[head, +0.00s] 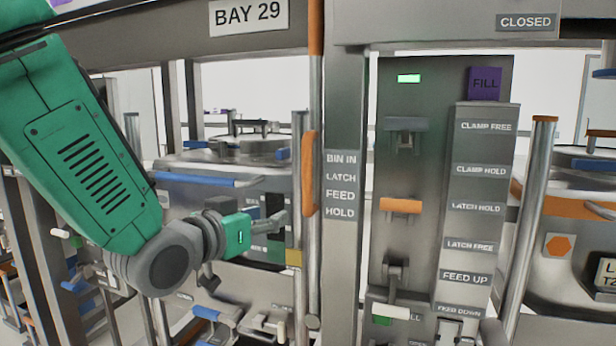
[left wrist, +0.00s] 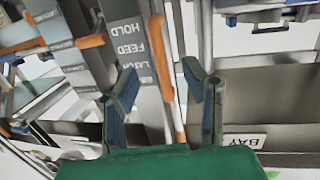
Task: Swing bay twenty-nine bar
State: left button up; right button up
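The bay twenty-nine bar (head: 314,95) is a tall upright metal bar with an orange grip (head: 309,172), standing right of the BAY 29 sign (head: 248,15). My left gripper (head: 273,222) is just left of the bar, a little below the middle of the grip, and looks apart from it. In the left wrist view, the two blue-padded fingers (left wrist: 162,85) are spread with nothing held. The orange grip (left wrist: 160,50) shows in the gap between them, beyond the fingertips. My right gripper is in neither view.
A post labelled BIN IN, LATCH, FEED, HOLD (head: 342,235) stands right of the bar. Beyond it is a panel with an orange lever (head: 401,205), a lower lever with a white handle (head: 390,311) and a purple FILL block (head: 485,84). A bin with a blue edge (head: 207,179) sits behind my arm.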

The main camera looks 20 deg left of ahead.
pick_arm(q)
jog(key=t, duration=0.1)
send_near(305, 172)
jog(key=s, duration=0.2)
jog(key=shift+h, duration=0.3)
jog(key=x, duration=1.3)
jog(key=shift+w+a+p, duration=0.2)
jog(key=shift+a+p, duration=0.15)
grip_shut()
